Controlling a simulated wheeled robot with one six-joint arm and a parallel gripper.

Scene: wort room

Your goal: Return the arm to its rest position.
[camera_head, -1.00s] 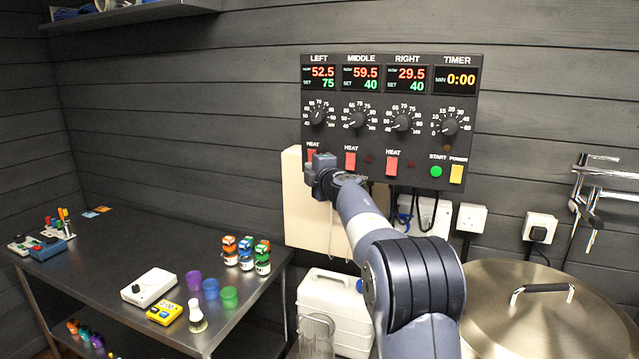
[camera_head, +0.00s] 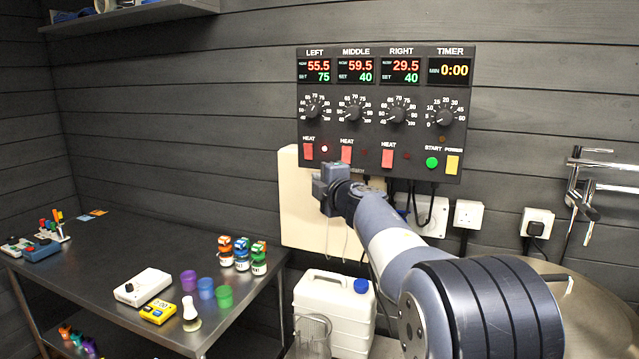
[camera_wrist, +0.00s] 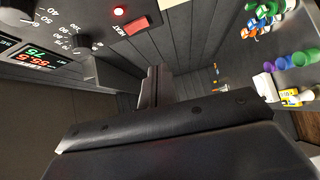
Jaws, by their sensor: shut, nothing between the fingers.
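My gripper (camera_head: 326,188) is at the end of my arm, just below the left part of the control panel (camera_head: 385,150) and apart from its switches. Its fingers (camera_wrist: 153,88) show shut and empty in the wrist view. The panel carries displays, dials and red heat switches. The left heat switch (camera_head: 308,151) has a lit lamp (camera_head: 324,148) beside it; the lamp also glows in the wrist view (camera_wrist: 119,11). The left display (camera_head: 315,66) reads 55.5 with set 75.
A steel table (camera_head: 150,250) at left holds cups, bottles, a white box (camera_head: 143,287) and a yellow timer (camera_head: 158,312). A white canister (camera_head: 335,310) stands below my arm. A steel lid (camera_head: 590,300) is at right, under a tap (camera_head: 585,190). Sockets line the wall.

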